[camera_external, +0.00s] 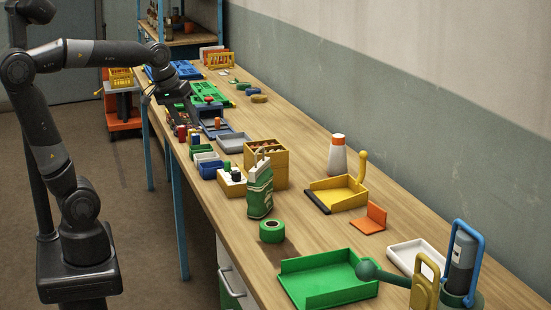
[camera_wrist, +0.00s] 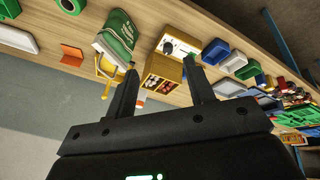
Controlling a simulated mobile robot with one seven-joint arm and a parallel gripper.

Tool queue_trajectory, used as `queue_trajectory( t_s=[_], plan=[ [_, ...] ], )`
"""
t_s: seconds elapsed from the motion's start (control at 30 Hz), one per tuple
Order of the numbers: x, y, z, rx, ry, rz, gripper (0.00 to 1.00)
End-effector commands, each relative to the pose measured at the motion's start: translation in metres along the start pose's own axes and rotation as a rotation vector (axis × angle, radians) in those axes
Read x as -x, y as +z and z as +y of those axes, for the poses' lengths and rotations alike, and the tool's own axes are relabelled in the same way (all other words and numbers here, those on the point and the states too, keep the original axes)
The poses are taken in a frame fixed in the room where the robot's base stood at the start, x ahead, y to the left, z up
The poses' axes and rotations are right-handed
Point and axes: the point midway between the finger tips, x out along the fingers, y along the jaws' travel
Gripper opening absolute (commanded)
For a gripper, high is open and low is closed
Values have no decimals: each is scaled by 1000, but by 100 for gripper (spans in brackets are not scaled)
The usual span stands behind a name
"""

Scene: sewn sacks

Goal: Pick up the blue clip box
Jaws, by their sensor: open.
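A small blue box (camera_external: 211,168), the likeliest clip box, stands near the table's front edge in a row of small boxes. It also shows in the wrist view (camera_wrist: 215,51), right of the fingers. I cannot make out what is inside it. My gripper (camera_wrist: 160,66) is open, with nothing between its fingers. In the outside view it is a dark shape (camera_external: 182,101) over the far part of the table, apart from the blue box and beyond it.
White (camera_external: 205,158) and green (camera_external: 201,149) boxes stand beside the blue box. A wooden crate (camera_external: 280,178) and green sack (camera_external: 260,196) stand on its near side. A grey tray (camera_external: 233,143) lies behind it.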

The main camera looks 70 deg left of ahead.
Motion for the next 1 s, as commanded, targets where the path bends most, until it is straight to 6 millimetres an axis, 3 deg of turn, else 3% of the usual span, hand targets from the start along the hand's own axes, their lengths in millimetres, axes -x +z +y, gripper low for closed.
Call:
queue_trajectory(
  t_s=[0.03,0.23,0.47,0.77,1.0],
  plan=[
    [-3,-22,-1,90,-15,-9,49],
    [-13,-98,-13,452,-70,-30,49],
    [-37,-182,-45,866,-139,-38,49],
    [-84,-275,-116,1396,-242,-19,49],
    [-130,-330,-193,1808,-332,20,49]
  ],
)
